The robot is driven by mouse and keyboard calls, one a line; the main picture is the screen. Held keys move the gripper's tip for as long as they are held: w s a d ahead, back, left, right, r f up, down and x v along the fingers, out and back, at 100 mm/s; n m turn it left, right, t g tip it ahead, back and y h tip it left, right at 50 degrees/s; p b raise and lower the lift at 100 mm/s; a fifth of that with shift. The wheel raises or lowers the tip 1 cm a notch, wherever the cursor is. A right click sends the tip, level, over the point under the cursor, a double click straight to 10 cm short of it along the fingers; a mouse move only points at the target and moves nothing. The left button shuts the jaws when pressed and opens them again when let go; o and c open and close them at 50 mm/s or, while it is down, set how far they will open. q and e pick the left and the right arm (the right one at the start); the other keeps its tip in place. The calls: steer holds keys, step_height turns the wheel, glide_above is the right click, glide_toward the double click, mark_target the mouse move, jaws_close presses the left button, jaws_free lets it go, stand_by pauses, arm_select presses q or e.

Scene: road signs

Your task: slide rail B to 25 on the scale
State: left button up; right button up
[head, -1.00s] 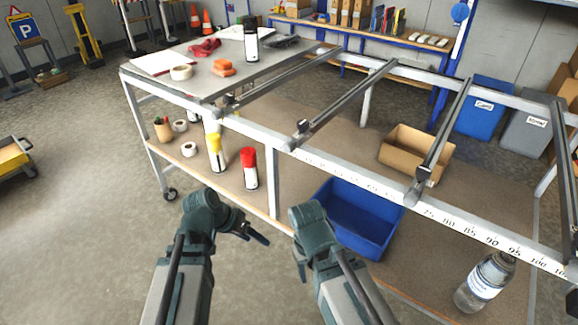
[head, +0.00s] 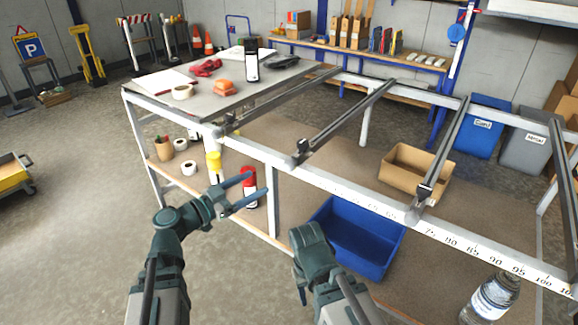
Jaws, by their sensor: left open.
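Several dark rails lie across the light frame of the table. One (head: 345,120) has its near end clamp (head: 300,152) on the front beam, left of the middle; another (head: 282,100) is further left by the grey board, and a third (head: 445,150) is to the right. I cannot read letters on them, so which is rail B is unclear. The scale (head: 470,247) runs along the front beam; 75 to 100 are legible at right, the left numbers are not. My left gripper (head: 259,184) is open and empty, below and left of the middle clamp. My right gripper (head: 312,250) is low; its fingers are unclear.
Below the frame, the shelf holds a red-capped can (head: 249,188) behind my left fingers, a yellow-capped can (head: 214,167), a blue bin (head: 355,240) and a cardboard box (head: 415,175). A bottle (head: 490,300) is at the lower right.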

mark_target(284, 168)
arm_select(q)
steer(key=x, duration=1.3)
steer(key=shift+w+d, duration=0.1)
jaws_close()
